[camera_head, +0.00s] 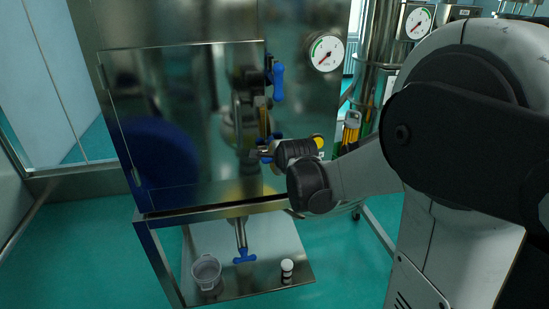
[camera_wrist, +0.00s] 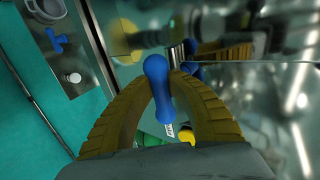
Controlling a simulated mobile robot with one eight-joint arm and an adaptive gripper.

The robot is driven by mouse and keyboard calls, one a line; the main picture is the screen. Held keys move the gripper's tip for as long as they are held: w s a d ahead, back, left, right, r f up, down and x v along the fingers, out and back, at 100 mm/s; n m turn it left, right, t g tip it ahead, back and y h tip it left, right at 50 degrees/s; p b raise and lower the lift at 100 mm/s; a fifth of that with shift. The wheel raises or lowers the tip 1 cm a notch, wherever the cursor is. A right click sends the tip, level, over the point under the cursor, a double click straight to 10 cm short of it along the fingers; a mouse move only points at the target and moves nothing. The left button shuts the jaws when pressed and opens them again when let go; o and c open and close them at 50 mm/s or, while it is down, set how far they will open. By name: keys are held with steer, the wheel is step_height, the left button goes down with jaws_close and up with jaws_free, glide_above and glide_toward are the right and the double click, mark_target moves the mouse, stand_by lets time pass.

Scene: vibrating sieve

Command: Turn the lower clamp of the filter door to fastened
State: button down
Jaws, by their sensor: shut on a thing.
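The filter door (camera_head: 185,135) is a large shiny metal panel on the cabinet front and looks closed. The upper clamp (camera_head: 278,82) has a blue handle hanging down beside the door's right edge. My gripper (camera_head: 264,152) is at the lower clamp, below the upper one, and hides most of it in the head view. In the wrist view, the blue handle of the lower clamp (camera_wrist: 157,70) stands between the yellow-brown ribbed fingers of my gripper (camera_wrist: 162,88), which are closed around it. The exact angle of the clamp is hard to tell.
Below the cabinet, a metal shelf (camera_head: 262,277) carries a grey cup (camera_head: 206,271) and a small white-capped bottle (camera_head: 287,271). A blue-handled valve (camera_head: 244,257) hangs above the shelf. A pressure gauge (camera_head: 326,52) sits on the cabinet, right of the door. Green floor lies around.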

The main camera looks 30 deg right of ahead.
stand_by(0.4)
steer(key=c, duration=1.3)
jaws_free()
steer(key=v, duration=1.2)
steer(key=shift+a, duration=0.1)
steer(key=s+a+f+n+g+y+b, duration=0.1)
steer(key=s+a+f+n+b, duration=0.1)
steer(key=s+a+f+n, duration=0.2)
steer(key=s+a+f+n+g+y+b, duration=0.1)
steer(key=s+a+f+n+b, duration=0.1)
steer(key=s+a+f+n, duration=0.3)
steer(key=s+a+f+n+g+y+b, duration=0.1)
steer(key=s+a+f+n, duration=0.3)
steer(key=s+n, duration=0.4)
steer(key=shift+s+a+f+n+g+b, duration=0.2)
steer(key=shift+a+n+b, duration=0.2)
steer(key=shift+n, duration=0.65)
steer(key=shift+s+a+f+n+g+b, duration=0.2)
steer(key=shift+a+n+b, duration=0.15)
steer(key=shift+n, duration=0.7)
